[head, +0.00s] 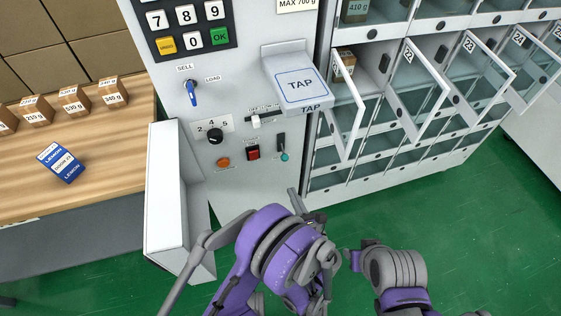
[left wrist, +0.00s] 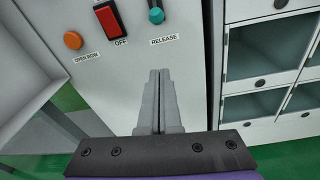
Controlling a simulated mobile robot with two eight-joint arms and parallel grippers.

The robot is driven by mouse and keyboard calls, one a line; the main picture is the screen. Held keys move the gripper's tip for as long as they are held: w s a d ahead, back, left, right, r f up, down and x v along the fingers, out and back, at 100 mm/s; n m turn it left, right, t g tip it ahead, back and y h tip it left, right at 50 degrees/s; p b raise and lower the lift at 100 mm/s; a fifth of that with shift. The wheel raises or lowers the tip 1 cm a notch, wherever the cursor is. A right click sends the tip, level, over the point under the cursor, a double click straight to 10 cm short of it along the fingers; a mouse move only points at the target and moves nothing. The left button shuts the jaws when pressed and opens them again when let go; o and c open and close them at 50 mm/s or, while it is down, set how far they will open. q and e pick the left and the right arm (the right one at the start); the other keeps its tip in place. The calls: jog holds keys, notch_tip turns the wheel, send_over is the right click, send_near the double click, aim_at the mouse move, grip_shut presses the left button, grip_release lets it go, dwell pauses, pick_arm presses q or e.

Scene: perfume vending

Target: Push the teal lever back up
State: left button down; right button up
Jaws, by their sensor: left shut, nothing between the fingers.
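The teal lever (head: 284,156) is on the machine's front panel, at the low end of its dark slot, below the TAP shelf. In the left wrist view its teal knob (left wrist: 156,15) shows at the top edge, above the RELEASE label. My left gripper (head: 297,202) is below the lever in the head view. In the left wrist view its fingers (left wrist: 159,75) are shut together and empty, pointing up toward the panel, apart from the knob. My right arm shows at lower right in the head view, but its finger state is unclear.
A red OFF switch (head: 253,152) and an orange button (head: 223,163) lie left of the lever. The TAP shelf (head: 303,85) juts out above. Open locker doors (head: 347,105) stick out at right. A white bin (head: 181,200) stands at lower left.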

aim_at(283, 151)
dwell(0.3)
pick_arm(q)
jog(key=x, duration=1)
jog(key=shift+r, duration=0.1)
jog(key=r, duration=0.2)
jog(key=d+r, duration=0.1)
jog(key=r, duration=0.1)
jog(key=shift+s+p, duration=0.3)
